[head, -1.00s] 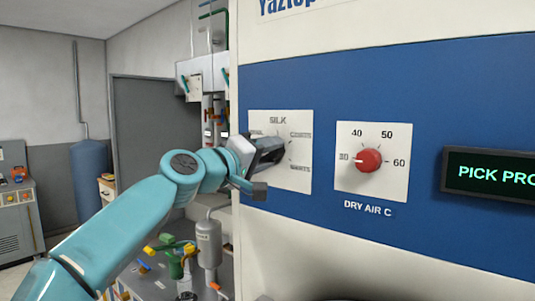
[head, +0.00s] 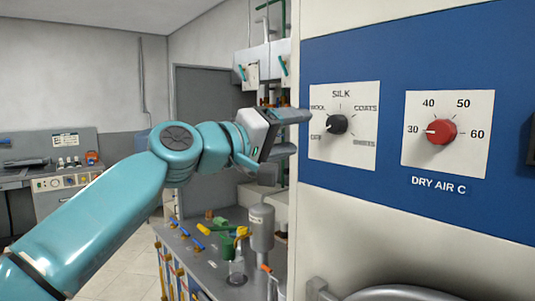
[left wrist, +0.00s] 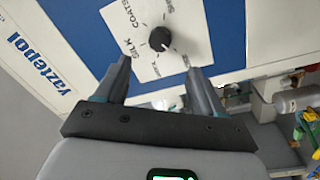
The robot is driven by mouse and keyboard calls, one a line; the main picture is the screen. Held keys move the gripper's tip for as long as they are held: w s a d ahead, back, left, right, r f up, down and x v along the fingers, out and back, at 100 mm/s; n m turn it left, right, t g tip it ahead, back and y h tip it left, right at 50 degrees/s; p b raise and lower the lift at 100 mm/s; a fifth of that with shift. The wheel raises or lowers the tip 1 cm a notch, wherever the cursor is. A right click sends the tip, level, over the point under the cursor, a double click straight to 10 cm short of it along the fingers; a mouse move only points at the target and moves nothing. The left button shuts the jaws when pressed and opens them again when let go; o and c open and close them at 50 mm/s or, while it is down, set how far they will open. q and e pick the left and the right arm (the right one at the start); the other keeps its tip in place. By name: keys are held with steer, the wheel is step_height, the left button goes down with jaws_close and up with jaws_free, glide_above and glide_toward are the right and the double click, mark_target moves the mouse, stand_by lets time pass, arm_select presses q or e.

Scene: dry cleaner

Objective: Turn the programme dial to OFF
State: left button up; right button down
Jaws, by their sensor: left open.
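The programme dial (head: 336,124) is a round black knob on a white plate on the blue panel, with labels OFF, WOOL, SILK, COATS and SHEETS around it. Its pale pointer mark faces lower left, toward the OFF label. In the left wrist view the dial (left wrist: 160,39) shows with its mark toward the lower right, beyond the fingertips. My left gripper (head: 290,134) is open and empty, left of the dial and apart from it. Its two fingers (left wrist: 158,68) are spread in the left wrist view with nothing between them. My right gripper is not in view.
A red DRY AIR C dial (head: 441,131) sits to the right, its pointer at 30. A rounded metal rim (head: 400,293) juts out below the panel. A grey bench (head: 215,265) with bottles and tools stands below my left arm.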

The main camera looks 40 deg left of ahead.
arm_select(q)
steer(key=s, duration=0.1)
steer(key=s+b, duration=0.1)
steer(key=s, duration=0.3)
steer(key=shift+s+a+f, duration=0.2)
steer(key=shift+a+f, duration=0.05)
steer(key=shift+a, duration=0.1)
